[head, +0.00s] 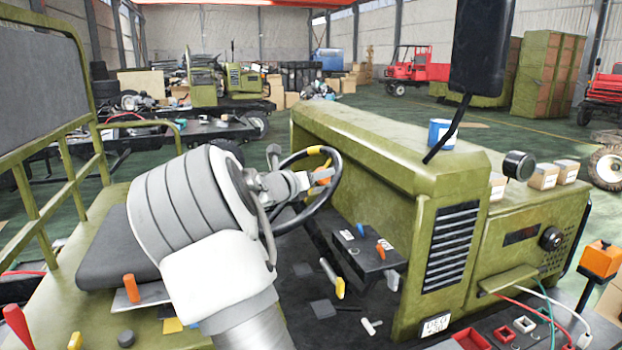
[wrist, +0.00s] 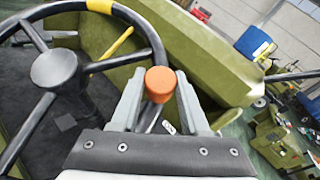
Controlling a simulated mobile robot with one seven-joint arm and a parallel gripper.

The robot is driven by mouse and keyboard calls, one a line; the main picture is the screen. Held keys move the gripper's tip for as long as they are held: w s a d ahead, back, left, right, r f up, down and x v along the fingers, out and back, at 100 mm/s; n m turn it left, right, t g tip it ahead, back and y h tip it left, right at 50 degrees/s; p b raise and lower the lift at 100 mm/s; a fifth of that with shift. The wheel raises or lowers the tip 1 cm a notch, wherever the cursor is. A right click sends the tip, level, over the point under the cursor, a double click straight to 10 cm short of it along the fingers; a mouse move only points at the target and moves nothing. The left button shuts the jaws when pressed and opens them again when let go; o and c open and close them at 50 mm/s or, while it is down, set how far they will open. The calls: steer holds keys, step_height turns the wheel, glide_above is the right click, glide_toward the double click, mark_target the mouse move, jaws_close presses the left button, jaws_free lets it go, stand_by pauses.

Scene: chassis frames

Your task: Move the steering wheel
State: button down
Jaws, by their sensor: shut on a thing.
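The steering wheel (head: 338,178) is a black ring with yellow marks, on the green vehicle's column. In the wrist view its dark hub and spokes (wrist: 55,70) show at left. An orange knob (wrist: 160,84) stands on its rim, and it also shows in the head view (head: 323,176). My gripper (head: 310,181) is at the right part of the wheel. Its two grey fingers lie on either side of the knob in the wrist view (wrist: 158,92), shut on it. My arm and gripper hide the left part of the wheel in the head view.
The green hood (head: 370,150) carries a blue can (head: 440,133). A dark mirror (head: 482,45) on a black stalk rises beside it. A small dark panel with levers (head: 362,250) lies under the wheel. A dark seat (head: 105,245) and green railing (head: 35,200) stand at left.

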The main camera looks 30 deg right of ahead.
steer(key=shift+w+d+r+n+t+y+p, duration=0.25)
steer(key=shift+d+r+n+t, duration=0.2)
steer(key=shift+d+n, duration=0.15)
steer(key=shift+w+d+r+n+t+y+p, duration=0.15)
steer(key=shift+w+d+r+n+t+y, duration=0.15)
steer(key=shift+d+n+t, duration=0.2)
steer(key=shift+c, duration=2.1)
jaws_free()
steer(key=b+v, duration=0.2)
steer(key=v, duration=1.5)
steer(key=shift+a, duration=0.2)
steer(key=shift+r, duration=0.1)
